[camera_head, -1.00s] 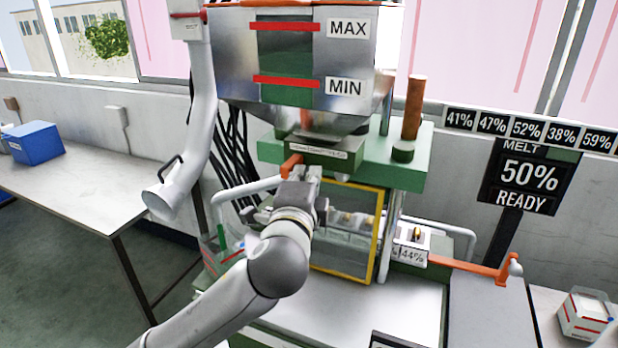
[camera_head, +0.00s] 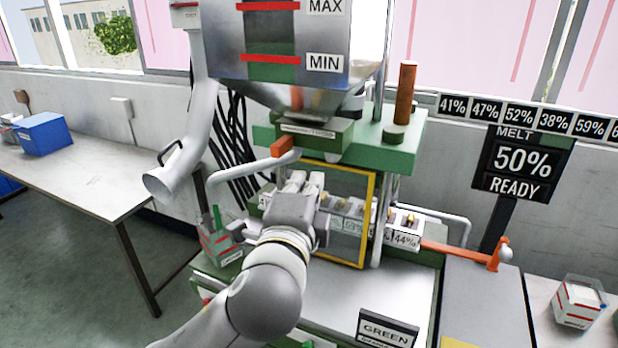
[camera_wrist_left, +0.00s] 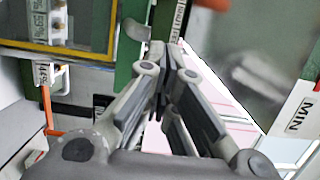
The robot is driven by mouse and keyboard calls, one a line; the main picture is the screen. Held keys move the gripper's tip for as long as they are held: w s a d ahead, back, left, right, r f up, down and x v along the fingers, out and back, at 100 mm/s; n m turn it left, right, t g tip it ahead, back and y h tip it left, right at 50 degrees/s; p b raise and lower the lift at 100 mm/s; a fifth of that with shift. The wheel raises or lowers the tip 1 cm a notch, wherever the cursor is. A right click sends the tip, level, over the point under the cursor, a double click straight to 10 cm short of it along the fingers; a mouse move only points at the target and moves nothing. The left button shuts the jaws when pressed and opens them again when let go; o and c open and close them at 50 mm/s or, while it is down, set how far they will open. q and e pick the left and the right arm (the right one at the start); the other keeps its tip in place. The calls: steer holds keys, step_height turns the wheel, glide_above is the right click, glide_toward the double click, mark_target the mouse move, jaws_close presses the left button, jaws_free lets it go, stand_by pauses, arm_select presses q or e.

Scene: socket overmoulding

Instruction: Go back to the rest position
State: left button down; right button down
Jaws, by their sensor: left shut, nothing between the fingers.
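My left gripper (camera_head: 303,183) is shut and empty. In the head view it is in front of the green moulding machine (camera_head: 375,148), at the left part of its yellow-framed guard window (camera_head: 370,215). It also shows in the left wrist view (camera_wrist_left: 168,50), with its fingertips together, the yellow frame (camera_wrist_left: 60,50) to the left and the MIN label (camera_wrist_left: 298,115) to the right. I cannot tell from these views how far the fingertips are from the machine. My right gripper is not in view.
The metal hopper (camera_head: 220,60) hangs above the arm. An orange handle (camera_head: 283,147) is just above the gripper, and an orange lever (camera_head: 460,252) sticks out at right. A GREEN sign (camera_head: 388,330) stands in front. A blue box (camera_head: 43,134) sits on the left table (camera_head: 85,195).

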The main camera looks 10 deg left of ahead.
arm_select(q)
steer(key=s+a+f+n+g, duration=0.2)
steer(key=s+a+f+n, duration=0.1)
steer(key=f, duration=0.5)
steer(key=s+a+f+n+g, duration=0.2)
steer(key=f+n+g, duration=0.1)
steer(key=f, duration=0.5)
steer(key=s+a+f+n+g, duration=0.2)
steer(key=s+a+f+n, duration=0.1)
steer(key=f, duration=0.5)
steer(key=s+a+f+n+g+y, duration=0.1)
steer(key=s+a+f+n+g, duration=0.3)
steer(key=s+f, duration=0.5)
steer(key=s+a+f+n+g, duration=0.35)
steer(key=s+f, duration=0.35)
steer(key=s, duration=0.4)
step_height(320, 180, down, 25)
steer(key=g, duration=0.1)
steer(key=s+a+f+g, duration=0.1)
steer(key=s+a+f, duration=0.1)
steer(key=s+f, duration=1.5)
steer(key=shift+s+a+f, duration=0.15)
steer(key=shift+s+a, duration=0.1)
steer(key=shift+s, duration=0.15)
